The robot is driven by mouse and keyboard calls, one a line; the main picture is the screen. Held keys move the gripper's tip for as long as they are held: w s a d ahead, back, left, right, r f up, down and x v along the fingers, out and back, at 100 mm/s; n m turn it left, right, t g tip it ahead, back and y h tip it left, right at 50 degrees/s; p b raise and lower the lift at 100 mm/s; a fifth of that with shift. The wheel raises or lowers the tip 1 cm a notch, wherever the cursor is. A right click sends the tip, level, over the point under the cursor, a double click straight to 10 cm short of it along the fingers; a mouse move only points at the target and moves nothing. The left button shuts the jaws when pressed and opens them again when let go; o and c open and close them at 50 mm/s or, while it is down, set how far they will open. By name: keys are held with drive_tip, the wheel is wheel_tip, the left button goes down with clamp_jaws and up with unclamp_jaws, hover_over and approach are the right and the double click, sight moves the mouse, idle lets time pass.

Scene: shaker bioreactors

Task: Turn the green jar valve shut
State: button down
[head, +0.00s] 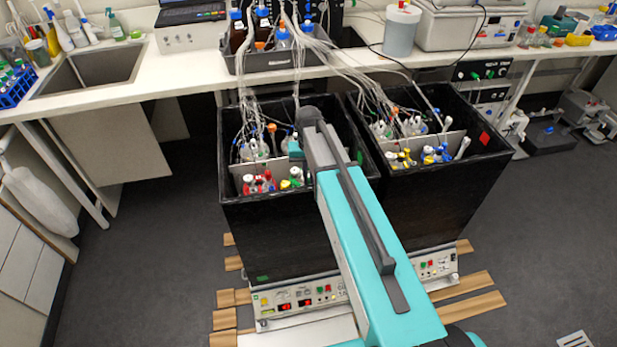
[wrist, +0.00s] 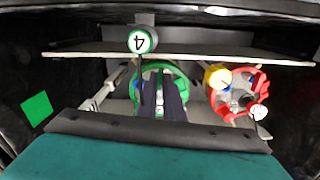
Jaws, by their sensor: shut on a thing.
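The green jar (wrist: 138,76) shows in the wrist view as a green ring behind my gripper, inside the black box. My gripper (wrist: 160,100) reaches down in front of this ring with its dark fingers close together. They are shut on the green jar's valve, which they mostly cover, so its angle cannot be read. In the head view green parts of the jar (head: 285,184) show just left of my arm.
A red-ringed jar (wrist: 264,84) with a yellow part sits beside the green one. Tubes rise from the black box (head: 270,235); a second box (head: 455,185) stands right.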

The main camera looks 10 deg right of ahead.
sight(309, 181)
drive_tip(key=m, duration=0.3)
drive_tip(key=shift+m+b, duration=0.35)
drive_tip(key=shift+m, duration=0.05)
drive_tip(key=m, duration=0.4)
drive_tip(key=m+b, duration=0.1)
drive_tip(key=m, duration=0.3)
drive_tip(key=shift+m, duration=2.4)
drive_tip(key=c, duration=1.9)
unclamp_jaws()
drive_tip(key=shift+o, duration=0.2)
drive_tip(key=shift+r, duration=0.15)
wheel_tip(309, 181, up, 14)
drive_tip(key=b, duration=0.2)
drive_tip(key=shift+f, duration=0.25)
